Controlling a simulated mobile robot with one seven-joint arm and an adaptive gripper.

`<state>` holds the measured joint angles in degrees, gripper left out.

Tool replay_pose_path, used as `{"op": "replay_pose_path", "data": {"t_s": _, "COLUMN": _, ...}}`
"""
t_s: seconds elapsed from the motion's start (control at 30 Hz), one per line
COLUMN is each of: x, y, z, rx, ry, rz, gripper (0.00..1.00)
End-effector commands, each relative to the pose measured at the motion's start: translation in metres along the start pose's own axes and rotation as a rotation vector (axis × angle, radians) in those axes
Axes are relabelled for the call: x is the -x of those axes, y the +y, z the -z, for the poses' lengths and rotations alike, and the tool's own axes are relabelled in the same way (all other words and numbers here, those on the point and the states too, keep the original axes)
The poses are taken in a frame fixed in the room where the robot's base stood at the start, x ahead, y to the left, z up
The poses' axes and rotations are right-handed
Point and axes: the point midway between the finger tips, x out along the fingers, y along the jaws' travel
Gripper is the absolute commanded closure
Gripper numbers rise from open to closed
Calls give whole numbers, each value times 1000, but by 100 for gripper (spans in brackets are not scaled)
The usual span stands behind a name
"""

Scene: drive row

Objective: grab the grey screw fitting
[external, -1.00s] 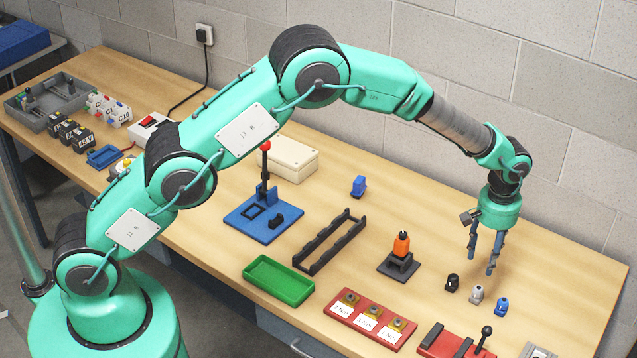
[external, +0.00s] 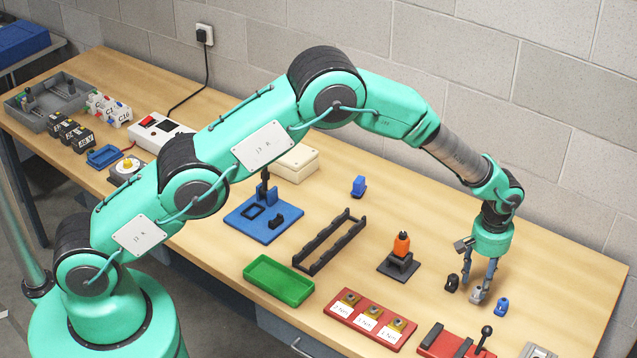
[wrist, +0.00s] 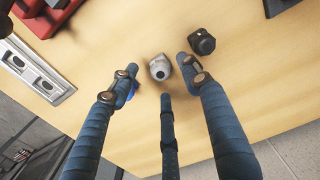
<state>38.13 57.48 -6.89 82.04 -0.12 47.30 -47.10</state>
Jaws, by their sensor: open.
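The grey screw fitting (external: 477,294) stands on the wooden bench at the right, between a black fitting (external: 452,282) and a blue fitting (external: 501,307). My gripper (external: 483,292) is down at the grey fitting, pointing downward, its fingers around or just above it. In the wrist view the grey fitting (wrist: 160,67) sits in the gap between the open fingers of my gripper (wrist: 157,75), near their tips. I cannot tell whether any finger touches it. The black fitting (wrist: 201,42) lies just outside the right finger. The blue fitting (wrist: 127,92) is mostly hidden behind the left finger.
A red tray with labelled parts (external: 370,320) and a red fixture with a black knob (external: 455,342) lie towards the front edge. An orange-topped part on a dark stand (external: 400,250) is to the left. The bench behind my gripper is clear.

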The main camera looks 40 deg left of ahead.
Motion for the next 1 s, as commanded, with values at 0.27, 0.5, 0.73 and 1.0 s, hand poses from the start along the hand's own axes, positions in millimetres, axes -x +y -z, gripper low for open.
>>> {"op": "replay_pose_path", "data": {"t_s": 0.27, "x": -3, "y": 0, "z": 0, "rx": 0, "ry": 0, "rz": 0, "gripper": 52}}
{"op": "replay_pose_path", "data": {"t_s": 0.5, "x": -21, "y": 1, "z": 2, "rx": 0, "ry": 0, "rz": 0, "gripper": 52}}
{"op": "replay_pose_path", "data": {"t_s": 0.73, "x": -43, "y": 2, "z": 2, "rx": 0, "ry": 0, "rz": 0, "gripper": 52}}
{"op": "replay_pose_path", "data": {"t_s": 1.0, "x": -52, "y": 2, "z": 2, "rx": 0, "ry": 1, "rz": -1, "gripper": 52}}
